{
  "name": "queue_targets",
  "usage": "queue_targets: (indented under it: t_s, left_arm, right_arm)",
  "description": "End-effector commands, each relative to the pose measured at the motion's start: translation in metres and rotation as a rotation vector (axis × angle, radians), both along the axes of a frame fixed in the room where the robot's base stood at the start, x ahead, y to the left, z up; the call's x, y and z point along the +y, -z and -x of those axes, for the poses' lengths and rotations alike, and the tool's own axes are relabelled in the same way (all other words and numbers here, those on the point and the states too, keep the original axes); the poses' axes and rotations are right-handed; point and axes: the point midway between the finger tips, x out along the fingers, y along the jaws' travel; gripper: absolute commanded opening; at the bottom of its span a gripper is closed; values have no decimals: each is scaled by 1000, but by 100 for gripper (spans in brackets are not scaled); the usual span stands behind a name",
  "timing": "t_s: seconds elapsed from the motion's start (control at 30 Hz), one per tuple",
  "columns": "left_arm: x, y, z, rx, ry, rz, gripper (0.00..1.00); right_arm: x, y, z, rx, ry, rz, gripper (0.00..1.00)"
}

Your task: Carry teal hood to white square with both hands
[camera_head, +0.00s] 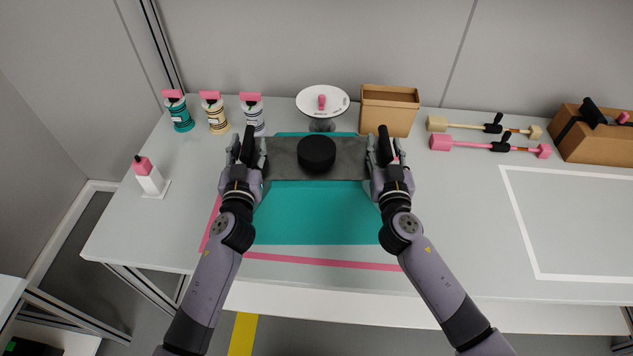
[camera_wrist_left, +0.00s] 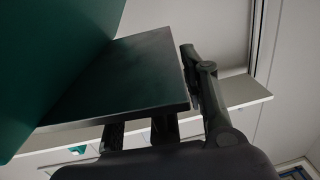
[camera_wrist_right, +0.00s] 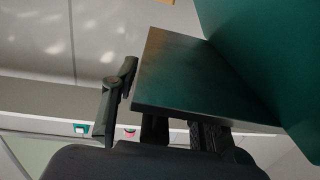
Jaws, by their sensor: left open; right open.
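The teal hood (camera_head: 315,212) stands mid-table between my grippers, with a dark grey band and a round black knob (camera_head: 317,153) on top. My left gripper (camera_head: 243,148) is open at its left end, and my right gripper (camera_head: 379,147) is open at its right end. In the left wrist view a dark plate (camera_wrist_left: 130,80) juts from the teal wall (camera_wrist_left: 50,60), with fingers beside and below it. The right wrist view shows a similar dark plate (camera_wrist_right: 190,85) close to the fingers. Contact is unclear. The white square outline (camera_head: 520,225) lies on the right of the table.
A pink outline (camera_head: 310,261) partly shows around the hood. Several pink-capped bottles (camera_head: 216,117), a round white stand (camera_head: 318,98) and a cardboard box (camera_head: 389,107) stand behind. Mallet-like tools (camera_head: 485,145) and a brown toolbox (camera_head: 597,140) lie behind the white square, whose inside is clear.

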Motion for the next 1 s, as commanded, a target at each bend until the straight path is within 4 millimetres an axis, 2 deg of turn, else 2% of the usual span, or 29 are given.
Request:
queue_targets:
  t_s: [0.07,0.63,1.0]
  left_arm:
    - [0,0,0,0,0,0,39]
    - [0,0,0,0,0,0,1]
    - [0,0,0,-1,1,0,0]
  right_arm:
    - [0,0,0,0,0,0,39]
    - [0,0,0,0,0,0,1]
    - [0,-1,0,-1,1,0,0]
